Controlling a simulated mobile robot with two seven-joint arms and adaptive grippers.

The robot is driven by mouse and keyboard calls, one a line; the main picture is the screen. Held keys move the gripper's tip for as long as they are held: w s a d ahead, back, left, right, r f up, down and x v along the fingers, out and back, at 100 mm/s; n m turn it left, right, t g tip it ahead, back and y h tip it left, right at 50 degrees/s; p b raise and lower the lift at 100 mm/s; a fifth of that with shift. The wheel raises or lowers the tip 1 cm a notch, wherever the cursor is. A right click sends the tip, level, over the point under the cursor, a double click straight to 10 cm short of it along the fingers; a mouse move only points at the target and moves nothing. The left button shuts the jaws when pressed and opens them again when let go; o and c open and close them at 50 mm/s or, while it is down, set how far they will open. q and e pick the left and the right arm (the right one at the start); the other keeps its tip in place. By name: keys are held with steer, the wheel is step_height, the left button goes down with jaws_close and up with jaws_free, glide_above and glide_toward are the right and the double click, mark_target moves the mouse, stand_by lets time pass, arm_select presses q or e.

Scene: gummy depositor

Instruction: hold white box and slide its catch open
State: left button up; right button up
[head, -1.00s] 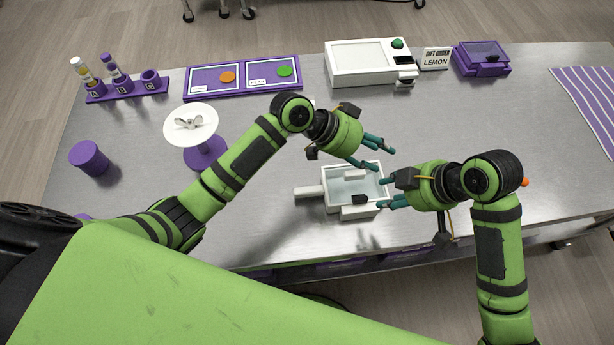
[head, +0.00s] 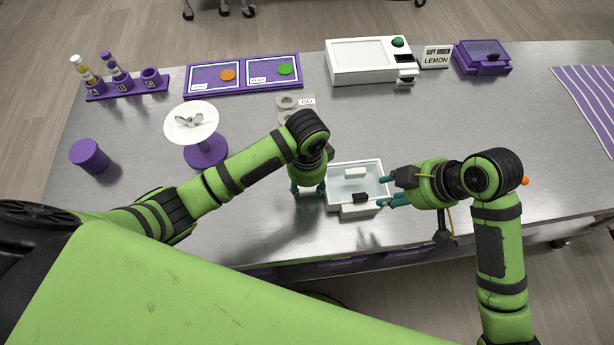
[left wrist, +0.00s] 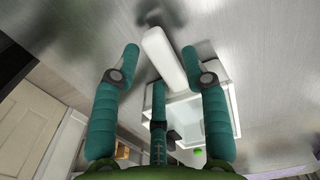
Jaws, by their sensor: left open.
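The white box (head: 342,168) is an open-topped tray with a pale, clear-looking inside, near the table's front edge. A small black knob (head: 360,197) sits at its front side, beside a white block (head: 358,210); I cannot tell which part is the catch. My left gripper (head: 307,192) points down at the box's left side and hides its white handle in the head view. In the left wrist view the handle (left wrist: 164,58) lies between the open, spread fingers. My right gripper (head: 386,191) has its teal fingers at the box's right wall; whether they clamp it is unclear.
Behind the box stand a white machine (head: 370,62) with a green button, a LEMON sign (head: 436,57) and a purple box (head: 482,57).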

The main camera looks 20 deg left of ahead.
arm_select(q)
steer(key=shift+f, duration=1.3)
jaws_close()
